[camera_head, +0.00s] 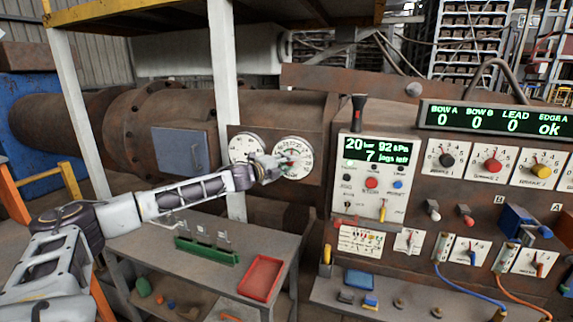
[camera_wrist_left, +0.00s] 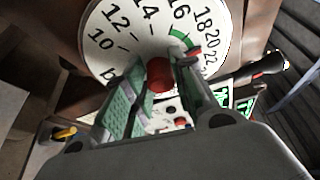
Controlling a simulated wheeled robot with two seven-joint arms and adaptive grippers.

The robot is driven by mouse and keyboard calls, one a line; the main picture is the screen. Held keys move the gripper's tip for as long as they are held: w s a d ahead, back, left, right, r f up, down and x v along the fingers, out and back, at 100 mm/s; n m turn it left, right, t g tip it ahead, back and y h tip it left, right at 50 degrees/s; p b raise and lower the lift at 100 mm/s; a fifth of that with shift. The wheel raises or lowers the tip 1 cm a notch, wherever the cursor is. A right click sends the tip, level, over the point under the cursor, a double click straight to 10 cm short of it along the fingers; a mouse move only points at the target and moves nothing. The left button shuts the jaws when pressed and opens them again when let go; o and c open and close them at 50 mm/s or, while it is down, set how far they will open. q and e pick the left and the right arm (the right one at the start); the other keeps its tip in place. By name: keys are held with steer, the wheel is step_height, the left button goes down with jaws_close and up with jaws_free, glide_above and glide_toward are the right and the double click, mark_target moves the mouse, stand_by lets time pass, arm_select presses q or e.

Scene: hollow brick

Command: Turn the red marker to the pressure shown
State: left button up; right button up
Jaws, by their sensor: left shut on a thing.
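The right-hand white dial gauge (camera_head: 300,168) is mounted on a brown plate on the rusty machine. In the left wrist view the dial (camera_wrist_left: 110,60) shows numbers from 10 to 22, a green band and the word bar partly hidden. My left gripper (camera_head: 281,162) is at this dial. In the left wrist view my left gripper (camera_wrist_left: 160,72) has its fingers on both sides of a red knob (camera_wrist_left: 159,76) at the dial's centre, shut on it. A small red piece (camera_wrist_left: 191,52) shows near the right fingertip, by the green band. My right gripper is not in view.
A second dial (camera_head: 245,143) is left of it. A control panel (camera_head: 371,205) at right has a screen (camera_head: 378,150) reading 20 bar and 7 jogs left. A red tray (camera_head: 262,277) and green rack (camera_head: 207,250) are on the grey table below.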

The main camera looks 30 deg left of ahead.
arm_select(q)
steer(key=shift+d+f, duration=0.1)
steer(key=shift+f, duration=0.1)
stand_by(0.4)
steer(key=o, duration=1)
steer(key=shift+r, duration=0.1)
steer(key=shift+o, duration=0.2)
steer(key=shift+s, duration=0.15)
steer(key=s+a, duration=0.1)
steer(key=s, duration=1)
steer(key=shift+s+a+r, duration=0.2)
steer(key=shift+a+r, duration=0.2)
steer(key=shift+r, duration=0.05)
stand_by(0.6)
